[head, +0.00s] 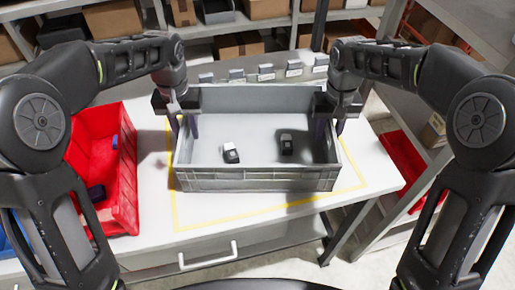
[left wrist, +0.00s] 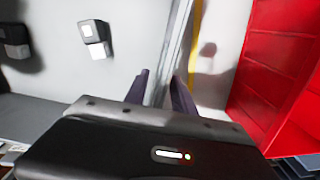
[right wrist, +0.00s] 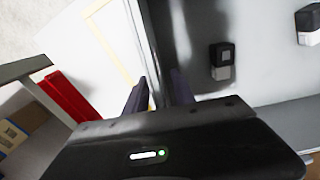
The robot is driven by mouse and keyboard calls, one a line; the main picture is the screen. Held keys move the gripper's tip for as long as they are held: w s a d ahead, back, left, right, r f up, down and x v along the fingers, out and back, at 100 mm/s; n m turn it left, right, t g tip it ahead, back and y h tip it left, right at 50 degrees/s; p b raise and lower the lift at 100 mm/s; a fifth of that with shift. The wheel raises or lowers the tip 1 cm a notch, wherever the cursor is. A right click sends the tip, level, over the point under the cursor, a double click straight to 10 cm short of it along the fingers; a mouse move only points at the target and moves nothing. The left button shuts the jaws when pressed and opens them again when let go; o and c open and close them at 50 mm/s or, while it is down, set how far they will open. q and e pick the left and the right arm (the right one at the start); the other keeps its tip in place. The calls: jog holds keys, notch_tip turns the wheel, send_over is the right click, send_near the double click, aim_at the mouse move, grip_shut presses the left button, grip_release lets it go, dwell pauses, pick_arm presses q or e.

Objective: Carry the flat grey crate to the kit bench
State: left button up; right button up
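The flat grey crate (head: 255,180) stands on a white table, turned slightly against a yellow outline there. Two small black-and-white blocks, a left one (head: 231,153) and a right one (head: 286,143), lie on its floor. My left gripper (head: 183,128) straddles its left wall, with one finger outside and one inside. The wall runs between the fingers in the left wrist view (left wrist: 162,85). My right gripper (head: 332,130) straddles the right wall in the same way. The fingers of both look apart, with some space around the wall. The kit bench cannot be singled out.
A red bin (head: 122,190) with blue items stands close left of the crate. Another red bin (head: 402,165) is on the right, beside a shelf. A row of small labelled boxes (head: 266,72) lines the back. The table (head: 255,225) is clear in front of the crate.

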pick_arm(q)
notch_tip(320, 180, up, 12)
jog(key=shift+f, duration=0.1)
dwell(0.4)
pick_arm(e)
notch_tip(320, 180, up, 12)
dwell(0.7)
dwell(0.4)
